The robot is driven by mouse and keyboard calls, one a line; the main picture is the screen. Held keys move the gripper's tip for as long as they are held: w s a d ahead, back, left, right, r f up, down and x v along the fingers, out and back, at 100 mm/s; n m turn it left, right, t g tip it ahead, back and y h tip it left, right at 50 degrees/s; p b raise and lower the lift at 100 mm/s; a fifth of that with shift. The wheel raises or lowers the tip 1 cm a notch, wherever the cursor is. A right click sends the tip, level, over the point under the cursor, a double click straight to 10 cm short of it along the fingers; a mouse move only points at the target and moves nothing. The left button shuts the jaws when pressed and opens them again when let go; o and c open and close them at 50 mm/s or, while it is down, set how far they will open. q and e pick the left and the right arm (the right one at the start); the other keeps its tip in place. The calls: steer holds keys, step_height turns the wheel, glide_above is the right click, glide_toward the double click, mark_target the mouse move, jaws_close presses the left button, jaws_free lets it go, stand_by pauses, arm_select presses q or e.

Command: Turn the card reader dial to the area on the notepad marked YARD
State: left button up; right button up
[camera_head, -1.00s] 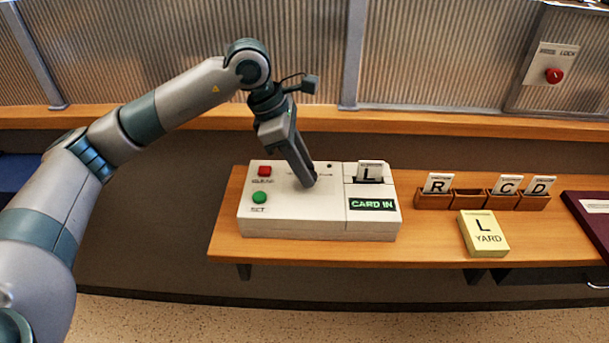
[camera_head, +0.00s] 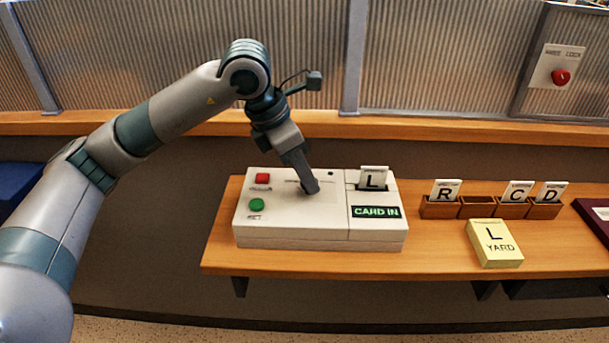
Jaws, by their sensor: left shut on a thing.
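The white card reader (camera_head: 285,228) sits on the wooden shelf. Its slot at the upper right holds a card marked L (camera_head: 373,179), and its green display (camera_head: 376,212) reads CARD IN. My left gripper (camera_head: 311,188) reaches down onto the middle of the reader's top and is shut on the dial, which its fingers hide. The dial's pointer and most of its markings cannot be made out. The yellow notepad (camera_head: 495,243) lies to the right of the reader and shows a large L above the word YARD. My right gripper is not in view.
The reader has a red button (camera_head: 262,178) and a green button (camera_head: 257,205) left of the dial. Brown card holders (camera_head: 440,209) bear cards R, C and D, with one empty holder. A red knob (camera_head: 561,77) is on the wall.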

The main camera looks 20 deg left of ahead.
arm_select(q)
steer(key=o, duration=1.1)
steer(key=shift+c, duration=0.2)
steer(key=shift+v, duration=0.8)
steer(key=b+v, duration=0.2)
steer(key=v, duration=1.4)
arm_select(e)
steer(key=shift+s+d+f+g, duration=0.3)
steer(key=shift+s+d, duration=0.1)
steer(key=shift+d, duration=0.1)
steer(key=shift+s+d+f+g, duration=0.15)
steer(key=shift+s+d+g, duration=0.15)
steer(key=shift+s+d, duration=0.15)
arm_select(q)
steer(key=shift+d, duration=0.1)
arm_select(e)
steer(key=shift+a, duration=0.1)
